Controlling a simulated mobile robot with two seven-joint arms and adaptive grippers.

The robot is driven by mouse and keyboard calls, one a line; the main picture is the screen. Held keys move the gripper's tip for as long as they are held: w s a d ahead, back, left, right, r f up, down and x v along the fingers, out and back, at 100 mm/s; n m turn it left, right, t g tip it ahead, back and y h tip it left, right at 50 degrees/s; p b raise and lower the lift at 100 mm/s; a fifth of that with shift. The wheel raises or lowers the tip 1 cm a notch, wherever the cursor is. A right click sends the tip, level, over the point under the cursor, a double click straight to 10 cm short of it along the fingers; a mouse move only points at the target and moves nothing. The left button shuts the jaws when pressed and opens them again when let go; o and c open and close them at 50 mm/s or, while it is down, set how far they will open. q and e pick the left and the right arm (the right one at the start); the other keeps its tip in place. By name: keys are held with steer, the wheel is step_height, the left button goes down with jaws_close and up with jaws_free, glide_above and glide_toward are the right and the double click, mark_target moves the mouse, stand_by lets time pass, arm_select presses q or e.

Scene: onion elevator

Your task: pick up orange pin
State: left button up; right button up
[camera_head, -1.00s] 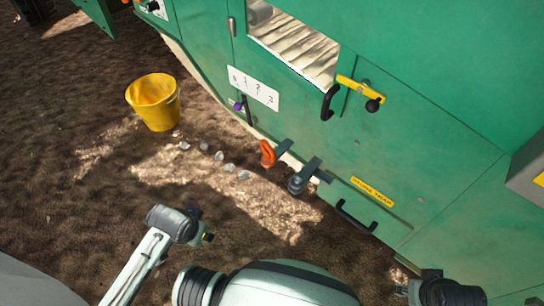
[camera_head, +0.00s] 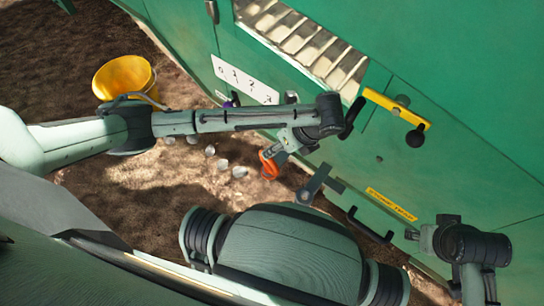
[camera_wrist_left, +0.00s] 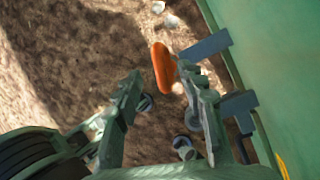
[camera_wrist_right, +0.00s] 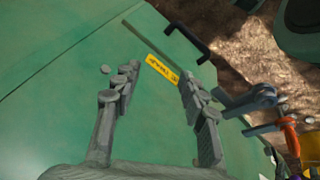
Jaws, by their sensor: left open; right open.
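The orange pin (camera_head: 268,167) is at the lower edge of the green machine, by a grey bracket. My left gripper (camera_head: 277,152) is right at it in the head view and partly covers it. In the left wrist view the pin (camera_wrist_left: 162,67) shows just beyond and between the fingertips of the open left gripper (camera_wrist_left: 160,80); I cannot tell whether they touch. The pin also shows at the right edge of the right wrist view (camera_wrist_right: 291,140). My right gripper (camera_wrist_right: 159,76) is open and empty, facing the green panel near the yellow label.
A yellow bucket (camera_head: 124,77) stands on the soil at left, partly behind my left arm. Several pale onions (camera_head: 222,164) lie on the ground. A grey latch (camera_head: 314,184), a black handle (camera_head: 370,226) and a yellow lever (camera_head: 396,108) stick out from the machine.

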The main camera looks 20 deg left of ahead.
mark_target(270, 168)
arm_select(q)
steer(key=x, duration=0.2)
steer(key=b+x, duration=0.1)
steer(key=x, duration=0.4)
steer(key=shift+s+d+f, duration=0.2)
steer(key=shift+s+f, duration=0.15)
arm_select(e)
steer(key=v, duration=0.3)
steer(key=shift+s+d+r, duration=0.2)
steer(key=shift+d+r, duration=0.05)
steer(key=shift+d, duration=0.1)
arm_select(q)
jaws_close()
